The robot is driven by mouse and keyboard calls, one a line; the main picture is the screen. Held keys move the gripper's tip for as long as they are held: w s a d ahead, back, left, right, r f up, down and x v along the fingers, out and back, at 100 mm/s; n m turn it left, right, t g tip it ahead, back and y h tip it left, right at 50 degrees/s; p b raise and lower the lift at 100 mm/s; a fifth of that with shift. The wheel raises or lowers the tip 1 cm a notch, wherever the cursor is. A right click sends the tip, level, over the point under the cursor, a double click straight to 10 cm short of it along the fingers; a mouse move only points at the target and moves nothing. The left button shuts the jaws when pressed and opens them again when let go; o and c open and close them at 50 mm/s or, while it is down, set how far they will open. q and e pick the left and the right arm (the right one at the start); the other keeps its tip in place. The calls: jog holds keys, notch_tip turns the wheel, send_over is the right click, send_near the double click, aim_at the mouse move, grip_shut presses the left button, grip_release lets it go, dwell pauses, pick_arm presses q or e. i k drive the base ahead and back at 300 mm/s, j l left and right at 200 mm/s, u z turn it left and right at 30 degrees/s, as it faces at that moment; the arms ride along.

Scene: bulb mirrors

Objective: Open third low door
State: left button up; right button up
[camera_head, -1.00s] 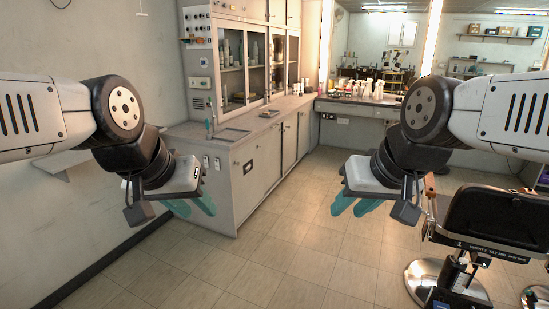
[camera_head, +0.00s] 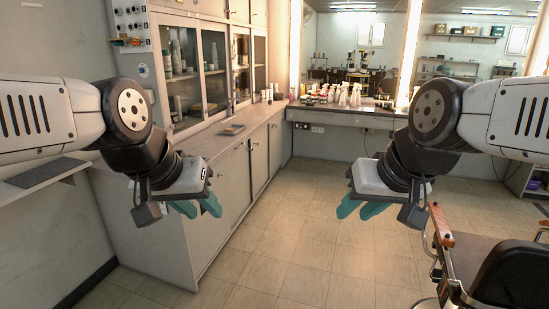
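The grey low cabinet runs along the left side under a counter, with a row of closed low doors. The near low door (camera_head: 226,190) is partly hidden by my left gripper. A second low door (camera_head: 259,158) follows it, and a narrow-looking third low door (camera_head: 276,142) is at the far end of the row. My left gripper (camera_head: 197,208) has its teal fingers apart and empty, in front of the near part of the cabinet. My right gripper (camera_head: 360,209) is also open and empty, over the floor to the right, well apart from the doors.
The tiled floor (camera_head: 285,235) is clear between the cabinet and the chair. A black chair (camera_head: 500,275) with wooden armrests stands at lower right. A desk (camera_head: 345,114) with several bottles is along the back. Glass-fronted upper cabinets (camera_head: 205,75) stand above the counter.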

aim_at(237, 164)
jog(key=i, duration=2.15)
jog(key=i+u, duration=0.15)
jog(key=i, duration=0.35)
jog(key=i+l+u, duration=0.15)
jog(key=i, duration=0.35)
jog(key=i+l+u, duration=0.15)
jog(key=i, duration=0.35)
jog(key=i+l+u, duration=0.2)
jog(key=i, duration=0.3)
